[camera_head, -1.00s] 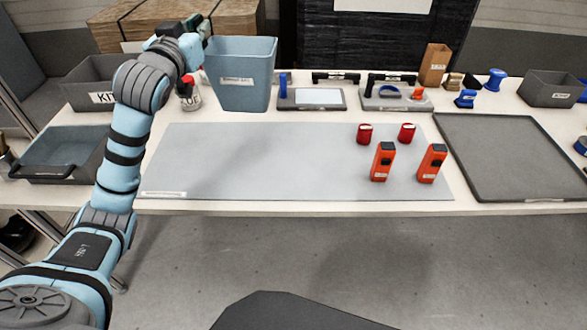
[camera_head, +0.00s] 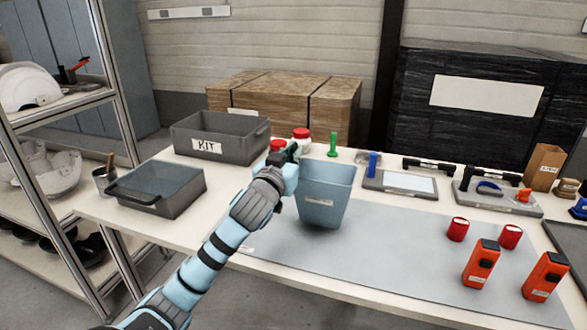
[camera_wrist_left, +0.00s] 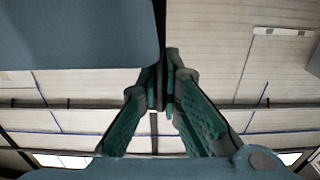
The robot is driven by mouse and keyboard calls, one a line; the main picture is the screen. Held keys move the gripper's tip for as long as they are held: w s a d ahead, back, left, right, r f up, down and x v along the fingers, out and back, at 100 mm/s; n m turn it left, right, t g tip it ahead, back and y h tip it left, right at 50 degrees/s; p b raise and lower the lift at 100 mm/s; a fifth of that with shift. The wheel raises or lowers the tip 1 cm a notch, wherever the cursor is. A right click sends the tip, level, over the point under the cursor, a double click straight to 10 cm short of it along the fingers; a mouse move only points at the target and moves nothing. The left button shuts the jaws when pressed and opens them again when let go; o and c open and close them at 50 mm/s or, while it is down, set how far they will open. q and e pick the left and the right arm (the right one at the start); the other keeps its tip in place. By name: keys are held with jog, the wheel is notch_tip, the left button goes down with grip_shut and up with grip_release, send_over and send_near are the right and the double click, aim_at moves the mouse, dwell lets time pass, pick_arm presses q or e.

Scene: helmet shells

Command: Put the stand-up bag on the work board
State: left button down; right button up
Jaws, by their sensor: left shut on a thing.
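A brown upright bag with a white label, which looks like the stand-up bag (camera_head: 544,168), stands at the back right of the table. The work board (camera_head: 390,258) is the flat grey sheet on the table. My left gripper (camera_head: 294,153) is shut on the left rim of a blue-grey bin (camera_head: 325,193). The bin is upright over the left part of the board; whether its base touches is unclear. In the left wrist view the fingers (camera_wrist_left: 160,95) close together beside the bin's wall (camera_wrist_left: 80,35). My right gripper is out of view.
Two orange devices (camera_head: 481,263) and two red cylinders (camera_head: 458,229) stand on the board's right part. A KIT box (camera_head: 222,140) and a grey tray (camera_head: 157,192) are at left. Tools lie along the back. The board's middle is bare.

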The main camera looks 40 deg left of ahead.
pick_arm(q)
notch_tip(320, 180, down, 2)
jog(key=shift+f, duration=0.1)
jog(key=c, duration=1.8)
grip_release()
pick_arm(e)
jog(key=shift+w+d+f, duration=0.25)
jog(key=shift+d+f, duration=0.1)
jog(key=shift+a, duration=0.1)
pick_arm(q)
jog(key=p+v, duration=0.1)
jog(key=v, duration=1.1)
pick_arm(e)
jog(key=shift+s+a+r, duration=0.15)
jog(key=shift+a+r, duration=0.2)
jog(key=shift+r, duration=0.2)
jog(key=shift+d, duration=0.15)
